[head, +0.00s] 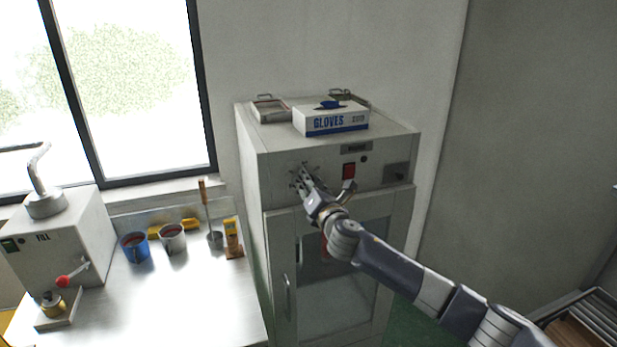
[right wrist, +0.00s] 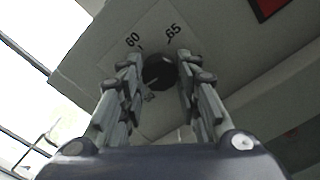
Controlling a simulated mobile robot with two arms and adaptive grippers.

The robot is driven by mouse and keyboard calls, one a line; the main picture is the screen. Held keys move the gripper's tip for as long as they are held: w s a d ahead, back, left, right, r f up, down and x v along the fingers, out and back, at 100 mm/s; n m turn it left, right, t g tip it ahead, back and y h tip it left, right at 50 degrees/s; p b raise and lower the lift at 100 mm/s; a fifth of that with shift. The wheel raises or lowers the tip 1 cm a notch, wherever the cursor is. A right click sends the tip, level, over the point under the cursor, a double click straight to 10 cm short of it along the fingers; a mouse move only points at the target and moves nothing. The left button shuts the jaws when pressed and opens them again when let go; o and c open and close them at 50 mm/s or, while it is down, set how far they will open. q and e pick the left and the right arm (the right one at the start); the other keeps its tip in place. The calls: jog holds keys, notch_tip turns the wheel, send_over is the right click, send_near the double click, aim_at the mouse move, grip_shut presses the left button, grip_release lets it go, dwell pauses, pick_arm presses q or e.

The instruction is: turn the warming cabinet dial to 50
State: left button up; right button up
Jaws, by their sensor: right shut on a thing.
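The warming cabinet (head: 388,199) is a tall pale box with a glazed door. Its dial (right wrist: 160,73) is a black round knob on the upper front panel, with the marks 60 and 65 legible around it in the right wrist view. The other marks are hidden or too small to read, and I cannot tell where the dial points. My right gripper (head: 303,174) reaches the panel's left part and covers the dial in the head view. In the right wrist view its fingers (right wrist: 158,80) are on both sides of the knob, shut on it. My left gripper is not in view.
A red switch (head: 348,171) sits on the panel right of the dial. A glove box (head: 331,120) and metal trays (head: 268,109) lie on the cabinet top. At left, a bench (head: 190,300) holds a blue cup (head: 135,247), a grey cup (head: 172,239) and a machine (head: 60,245).

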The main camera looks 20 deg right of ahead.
jog(key=shift+f+n+p, duration=0.15)
jog(key=shift+n+p, duration=0.25)
jog(key=shift+n, duration=3.3)
jog(key=shift+d, duration=0.1)
jog(key=o, duration=1.1)
jog(key=shift+c, duration=0.2)
jog(key=s, duration=1.2)
jog(key=shift+d, duration=0.2)
